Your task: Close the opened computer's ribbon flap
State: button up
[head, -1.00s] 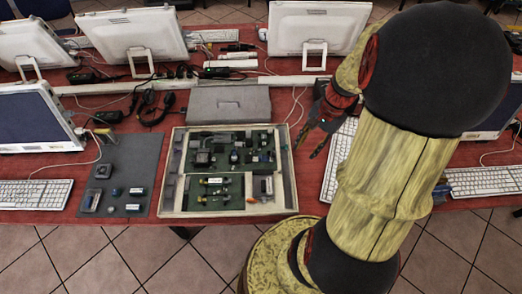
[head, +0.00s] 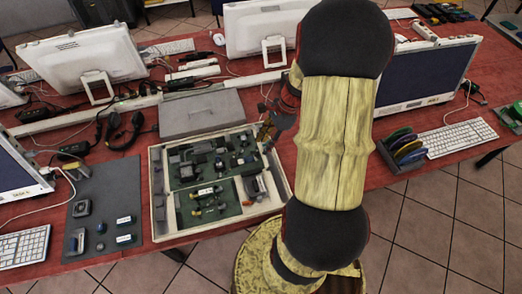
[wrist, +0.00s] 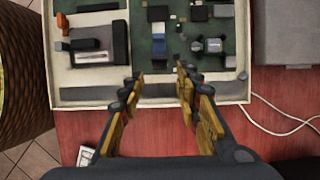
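The opened computer is a shallow pale case (head: 158,205) with green boards and many small parts, lying on the red table in the head view. My gripper (head: 270,132) is by the case's right side in the head view, partly hidden by my arm. In the wrist view my gripper (wrist: 158,75) is open, its fingers apart and empty, with the tips over the case's edge.
A grey closed panel (head: 200,112) lies behind the case, and a dark mat (head: 92,185) with loose parts lies left. A rack of coloured discs (head: 405,148) and a keyboard (head: 460,137) are to the right. White cable (wrist: 285,115) runs beside the case.

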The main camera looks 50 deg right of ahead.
aim_at(259, 153)
jog(key=shift+b+x, duration=0.6)
jog(key=shift+x, duration=1.35)
jog(key=shift+c, duration=0.3)
jog(key=c, duration=0.7)
grip_shut()
